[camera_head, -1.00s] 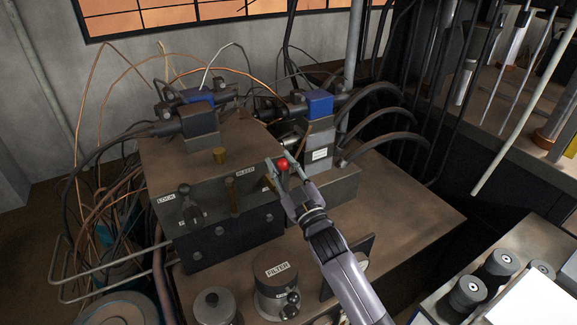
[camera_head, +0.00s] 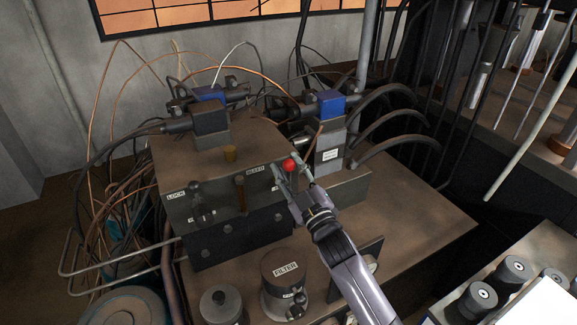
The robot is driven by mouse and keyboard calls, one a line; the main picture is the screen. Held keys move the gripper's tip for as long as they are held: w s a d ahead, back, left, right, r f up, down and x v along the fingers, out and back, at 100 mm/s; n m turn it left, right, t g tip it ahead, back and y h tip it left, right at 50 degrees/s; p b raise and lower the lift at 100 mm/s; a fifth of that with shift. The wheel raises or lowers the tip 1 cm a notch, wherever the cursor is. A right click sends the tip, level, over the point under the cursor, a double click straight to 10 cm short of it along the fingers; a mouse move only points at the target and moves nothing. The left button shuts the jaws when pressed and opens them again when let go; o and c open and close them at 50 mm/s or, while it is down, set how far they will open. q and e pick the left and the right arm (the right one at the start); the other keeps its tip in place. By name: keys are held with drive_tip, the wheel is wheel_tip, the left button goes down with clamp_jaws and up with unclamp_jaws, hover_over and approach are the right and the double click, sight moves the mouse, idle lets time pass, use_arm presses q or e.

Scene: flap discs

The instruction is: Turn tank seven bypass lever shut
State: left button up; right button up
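A red ball knob (camera_head: 289,165) shows at the right front of the brown valve block (camera_head: 190,172). My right gripper (camera_head: 291,165) reaches up from the lower right. Its two fingers are apart, one on each side of the knob, with a gap that looks wider than the knob. I cannot tell whether either finger touches it. The shaft under the knob is hidden. No label reading bypass or tank seven is legible, and a label behind the left finger is partly covered. My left gripper is not in view.
Dark levers stand by the LOCK label (camera_head: 176,195) and the bleed label (camera_head: 255,170). A FILTER canister (camera_head: 285,280) stands in front. A grey block with a blue top (camera_head: 328,102) and black hoses stands behind the gripper. The brown bench top (camera_head: 420,215) is clear at right.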

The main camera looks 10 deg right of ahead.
drive_tip(key=o, duration=0.4)
drive_tip(key=shift+r, duration=0.1)
drive_tip(key=shift+c, duration=0.2)
drive_tip(key=shift+a+r, duration=0.1)
drive_tip(key=v, duration=1.2)
